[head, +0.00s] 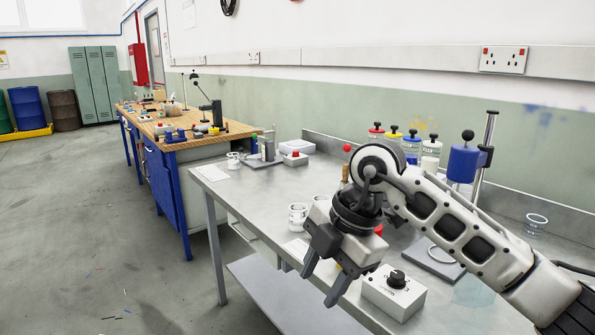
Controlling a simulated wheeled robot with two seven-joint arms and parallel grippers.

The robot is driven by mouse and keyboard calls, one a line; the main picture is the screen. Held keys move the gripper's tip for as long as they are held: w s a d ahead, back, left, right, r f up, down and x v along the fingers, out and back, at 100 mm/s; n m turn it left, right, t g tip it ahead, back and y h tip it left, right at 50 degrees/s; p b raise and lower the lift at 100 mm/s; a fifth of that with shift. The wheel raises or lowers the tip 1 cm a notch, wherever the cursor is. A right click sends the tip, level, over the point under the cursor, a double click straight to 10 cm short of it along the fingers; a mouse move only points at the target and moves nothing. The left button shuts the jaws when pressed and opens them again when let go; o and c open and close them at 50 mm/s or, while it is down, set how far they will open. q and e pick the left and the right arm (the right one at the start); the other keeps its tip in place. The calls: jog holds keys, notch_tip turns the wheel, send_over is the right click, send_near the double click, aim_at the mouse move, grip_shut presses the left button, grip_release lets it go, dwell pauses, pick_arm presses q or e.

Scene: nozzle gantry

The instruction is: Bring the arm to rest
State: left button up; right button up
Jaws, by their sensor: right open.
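My right arm (440,215) comes in from the lower right and reaches over the grey metal bench (250,190). My right gripper (322,284) points down near the bench's front edge, to the left of a white control box (394,291) with a black knob. Its two dark fingers are apart with nothing between them. My left gripper does not show.
Glass beakers (298,217) stand just behind the gripper. Several bottles with coloured caps (411,147) and a stand with a blue head (463,163) are at the back, partly behind my arm. A wooden workbench (205,137) is farther left.

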jog(key=s+a+n+g+y, duration=0.3)
jog(key=s+a+g+y, duration=0.1)
jog(key=s+a+y, duration=0.75)
jog(key=w+d+f+m+t+h, duration=0.3)
jog(key=d+f+m+t, duration=0.3)
jog(key=m+t, duration=0.5)
jog(key=w+d+f+m+t+h, duration=0.3)
jog(key=w+d+f+m+t, duration=0.1)
jog(key=d+m+t, duration=0.55)
jog(key=s+d+f+m+g+h, duration=0.2)
jog(key=s+d+f+g+h, duration=0.1)
jog(key=s+f, duration=0.4)
jog(key=s+d+f+m+g+h, duration=0.3)
jog(key=s+f, duration=0.3)
jog(key=f, duration=0.6)
jog(key=shift+s+d, duration=0.35)
jog(key=shift+s, duration=0.05)
jog(key=shift+m+g, duration=0.25)
